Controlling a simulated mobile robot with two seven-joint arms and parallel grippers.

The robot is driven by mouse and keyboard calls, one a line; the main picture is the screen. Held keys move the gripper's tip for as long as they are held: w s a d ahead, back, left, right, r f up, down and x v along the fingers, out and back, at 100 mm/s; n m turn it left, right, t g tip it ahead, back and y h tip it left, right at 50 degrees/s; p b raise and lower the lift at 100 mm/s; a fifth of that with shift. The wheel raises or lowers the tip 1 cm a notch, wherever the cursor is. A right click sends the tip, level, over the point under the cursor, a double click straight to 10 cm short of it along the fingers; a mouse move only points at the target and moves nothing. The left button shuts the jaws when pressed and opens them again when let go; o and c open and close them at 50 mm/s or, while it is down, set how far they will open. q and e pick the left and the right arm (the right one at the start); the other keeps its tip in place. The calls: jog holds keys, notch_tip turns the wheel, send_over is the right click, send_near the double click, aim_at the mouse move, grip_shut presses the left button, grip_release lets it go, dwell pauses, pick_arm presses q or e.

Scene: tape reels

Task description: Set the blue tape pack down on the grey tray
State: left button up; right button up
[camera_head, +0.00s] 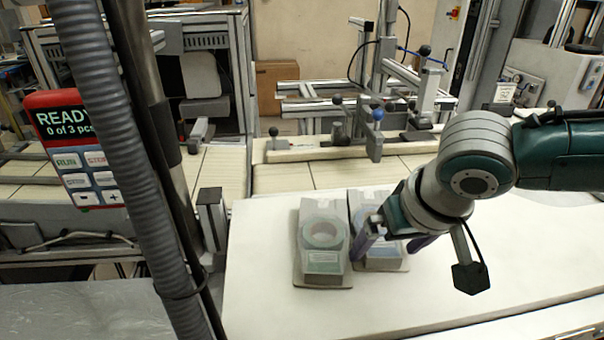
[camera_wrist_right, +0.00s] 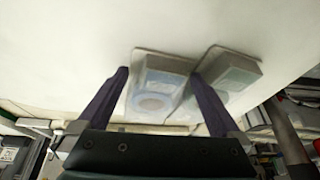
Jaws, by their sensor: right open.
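The blue tape pack (camera_head: 378,258) is a clear-wrapped pack with a blue ring on the white table, partly hidden by my right gripper in the head view. My right gripper (camera_head: 393,240) is open, with its purple fingers on either side of the pack. In the right wrist view the blue pack (camera_wrist_right: 158,92) shows between the fingers of my right gripper (camera_wrist_right: 160,74); I cannot tell if they touch it. A flat grey surface (camera_head: 90,312) lies at the lower left of the head view; I cannot tell if it is the grey tray. My left gripper is not seen.
A similar pack with a green ring (camera_head: 323,240) stands close on the left of the blue one, with a narrow gap. The white table (camera_head: 265,285) is clear in front. A red-framed display (camera_head: 75,150) reads "READY 0 of 3". Metal fixtures stand behind the table.

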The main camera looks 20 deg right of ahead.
jog(key=c, duration=1.4)
jog(key=shift+o, duration=0.2)
jog(key=shift+r, duration=0.1)
